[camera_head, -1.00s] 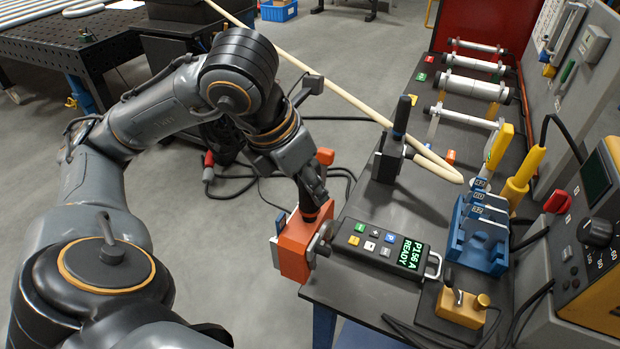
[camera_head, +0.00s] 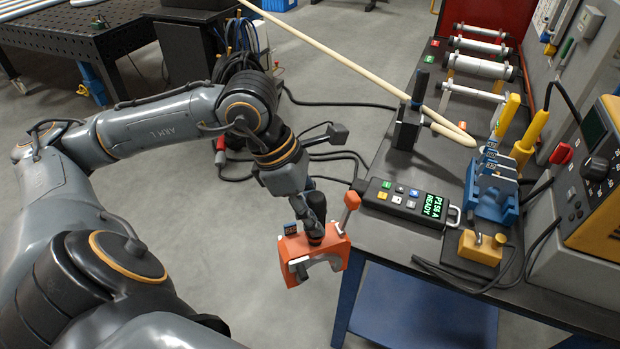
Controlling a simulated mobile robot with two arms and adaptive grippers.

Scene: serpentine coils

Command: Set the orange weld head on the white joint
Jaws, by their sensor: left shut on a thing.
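The orange weld head (camera_head: 335,246) hangs in the air left of the workbench's near left corner. It is a C-shaped block with an open mouth facing down toward the camera, a small blue display on its left and an orange-tipped lever on its right. My left gripper (camera_head: 315,232) is shut on its dark upright handle; the fingers partly hide that handle. I cannot tell for sure which thing is the white joint; a coil table (camera_head: 95,40) shows only partly at the top left. My right gripper is not in view.
The dark workbench (camera_head: 400,235) carries a control box (camera_head: 408,200) reading "P156 A READY", a blue holder (camera_head: 490,197), a yellow block (camera_head: 481,246) and a rack of white tubes (camera_head: 480,68). A long pale rod (camera_head: 350,77) slants over its left edge.

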